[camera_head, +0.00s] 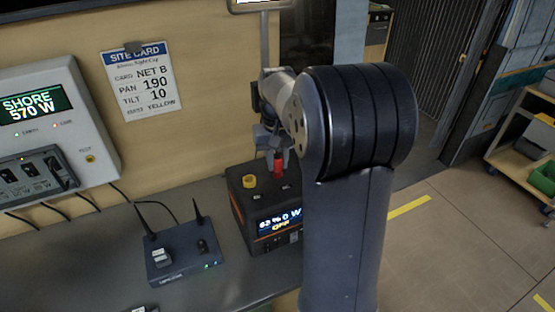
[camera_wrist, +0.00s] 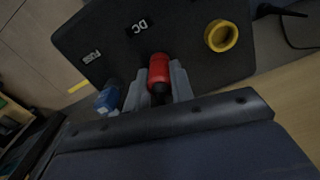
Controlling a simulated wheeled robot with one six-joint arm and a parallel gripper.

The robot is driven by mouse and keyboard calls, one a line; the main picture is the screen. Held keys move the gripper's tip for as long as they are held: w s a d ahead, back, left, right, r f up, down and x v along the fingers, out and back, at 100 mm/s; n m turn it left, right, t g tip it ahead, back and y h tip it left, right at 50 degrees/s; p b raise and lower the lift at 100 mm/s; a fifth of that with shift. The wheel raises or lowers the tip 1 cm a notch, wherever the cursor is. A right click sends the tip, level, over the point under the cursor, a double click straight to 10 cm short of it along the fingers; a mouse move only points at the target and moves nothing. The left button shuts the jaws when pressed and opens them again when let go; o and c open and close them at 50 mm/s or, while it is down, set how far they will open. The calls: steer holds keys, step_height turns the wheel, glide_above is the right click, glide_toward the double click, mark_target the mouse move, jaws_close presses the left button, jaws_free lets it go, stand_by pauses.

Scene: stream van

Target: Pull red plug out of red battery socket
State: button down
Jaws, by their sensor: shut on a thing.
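The red plug (camera_head: 278,167) stands at the top of the black battery box (camera_head: 236,208). My gripper (camera_head: 276,155) comes down on it from above. In the wrist view the red plug (camera_wrist: 159,70) lies between the two grey fingers of my gripper (camera_wrist: 158,88), which are shut on it. The plug's far end is at the dark top face of the battery box (camera_wrist: 190,50), beside a DC label. The red socket itself is hidden, so I cannot tell how deep the plug sits. The box's screen reads 62 %, 0 W and OFF.
A yellow ring-shaped cap (camera_head: 249,181) is on the box top, left of the plug. A router with two antennas (camera_head: 184,254) stands on the grey bench (camera_head: 110,285). A shore power panel (camera_head: 50,120) and a site card (camera_head: 141,80) are on the wall.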

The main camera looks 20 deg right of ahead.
steer(key=shift+r+p, duration=1)
steer(key=shift+r, duration=0.25)
steer(key=shift+r+p, duration=1.45)
steer(key=shift+p, duration=0.05)
steer(key=shift+s+f, duration=0.1)
steer(key=shift+s, duration=0.05)
